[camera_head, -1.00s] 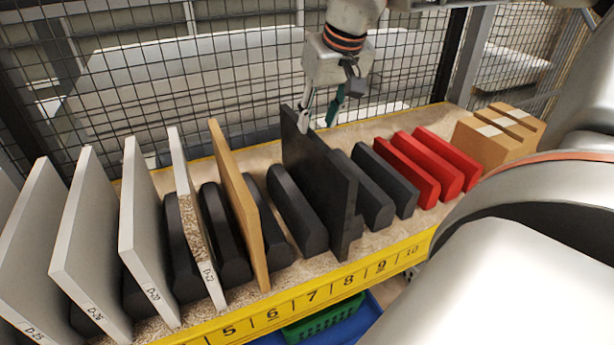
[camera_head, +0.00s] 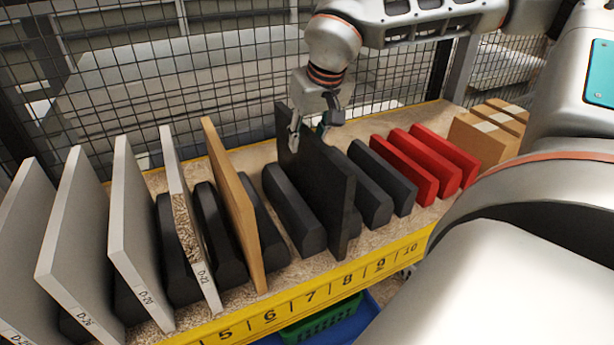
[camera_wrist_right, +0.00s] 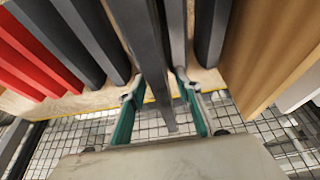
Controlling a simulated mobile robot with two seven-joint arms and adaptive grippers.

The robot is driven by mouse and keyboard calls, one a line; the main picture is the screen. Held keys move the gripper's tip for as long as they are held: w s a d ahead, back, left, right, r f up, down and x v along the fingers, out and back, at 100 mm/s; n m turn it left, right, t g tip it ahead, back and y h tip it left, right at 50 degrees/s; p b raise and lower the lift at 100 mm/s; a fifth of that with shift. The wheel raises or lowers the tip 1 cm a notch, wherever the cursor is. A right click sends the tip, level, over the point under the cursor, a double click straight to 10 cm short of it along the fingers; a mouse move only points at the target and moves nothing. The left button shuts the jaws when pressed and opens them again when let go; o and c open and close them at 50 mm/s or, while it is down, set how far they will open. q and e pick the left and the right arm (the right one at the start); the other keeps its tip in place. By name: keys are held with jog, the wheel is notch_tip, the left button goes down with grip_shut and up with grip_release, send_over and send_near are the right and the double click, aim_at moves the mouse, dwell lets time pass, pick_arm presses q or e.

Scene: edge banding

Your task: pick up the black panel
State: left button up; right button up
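The black panel (camera_head: 322,190) stands upright in the rack near number 8, taller than the dark blocks beside it. My right gripper (camera_head: 309,133) is at the panel's far upper edge, with one finger on each side of it. In the right wrist view the black panel (camera_wrist_right: 150,62) runs between the green-padded fingers of my right gripper (camera_wrist_right: 157,88). The fingers are spread, with a visible gap beside the panel, so the gripper looks open around it. My left gripper is not in view.
Dark blocks (camera_head: 294,212) flank the panel closely, and red blocks (camera_head: 403,168) stand to the right. A tan panel (camera_head: 234,205) and several white panels (camera_head: 140,235) stand to the left. A wire mesh fence (camera_head: 200,70) rises behind. Cardboard boxes (camera_head: 480,140) sit at the right end.

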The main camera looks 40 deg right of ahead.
grip_shut()
jog(key=shift+r, duration=0.15)
jog(key=shift+w+r, duration=0.1)
jog(key=shift+r, duration=0.25)
notch_tip(320, 180, up, 17)
jog(key=p, duration=0.2)
jog(key=shift+r, duration=0.15)
